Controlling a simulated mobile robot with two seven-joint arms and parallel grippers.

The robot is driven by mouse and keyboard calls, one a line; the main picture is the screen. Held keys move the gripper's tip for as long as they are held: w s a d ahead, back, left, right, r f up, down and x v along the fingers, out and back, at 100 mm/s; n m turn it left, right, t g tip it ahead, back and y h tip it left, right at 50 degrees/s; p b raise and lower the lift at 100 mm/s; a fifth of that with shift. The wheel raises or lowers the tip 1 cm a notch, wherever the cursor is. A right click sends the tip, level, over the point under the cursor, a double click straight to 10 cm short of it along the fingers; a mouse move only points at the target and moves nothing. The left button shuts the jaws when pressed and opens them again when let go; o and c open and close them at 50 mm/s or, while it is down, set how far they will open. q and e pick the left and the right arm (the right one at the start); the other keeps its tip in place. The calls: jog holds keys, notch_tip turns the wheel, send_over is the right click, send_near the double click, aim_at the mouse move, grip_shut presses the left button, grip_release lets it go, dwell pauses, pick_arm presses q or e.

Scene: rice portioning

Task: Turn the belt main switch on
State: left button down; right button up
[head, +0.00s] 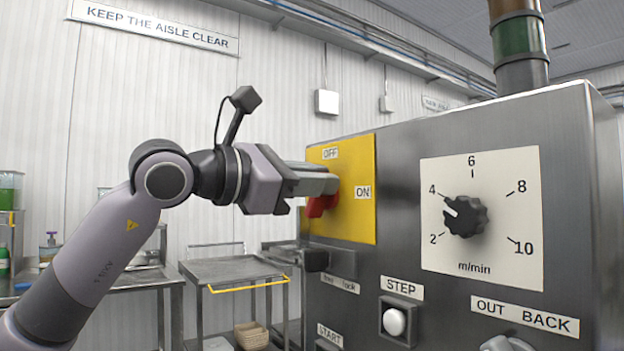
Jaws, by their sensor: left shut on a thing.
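The belt main switch is a red handle (318,207) on a yellow plate (361,222) marked OFF at the top and ON at the right. The plate is on the front of a grey metal control cabinet (394,160). My left gripper (326,184) reaches in from the left and is shut on the red handle. Its fingers cover most of the handle, so I cannot tell exactly which mark the handle points to. My right gripper is not in view.
The cabinet also bears a black speed dial (465,215), a white STEP button (394,321) and an OUT BACK control (508,343). A black latch (316,260) sticks out below the yellow plate. A metal cart (232,271) stands behind.

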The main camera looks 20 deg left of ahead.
pick_arm(q)
jog(key=m, duration=0.3)
jog(key=f+m, duration=0.1)
jog(key=m, duration=0.1)
jog(key=shift+s+d+m+b, duration=0.3)
jog(key=shift+d+b, duration=0.05)
jog(key=m, duration=0.4)
jog(key=shift+s+d+f, duration=0.1)
jog(key=shift+f, duration=0.3)
jog(key=shift+f+m, duration=0.2)
jog(key=shift+m, duration=0.8)
jog(key=shift+f, duration=0.1)
jog(key=c, duration=1.1)
grip_release()
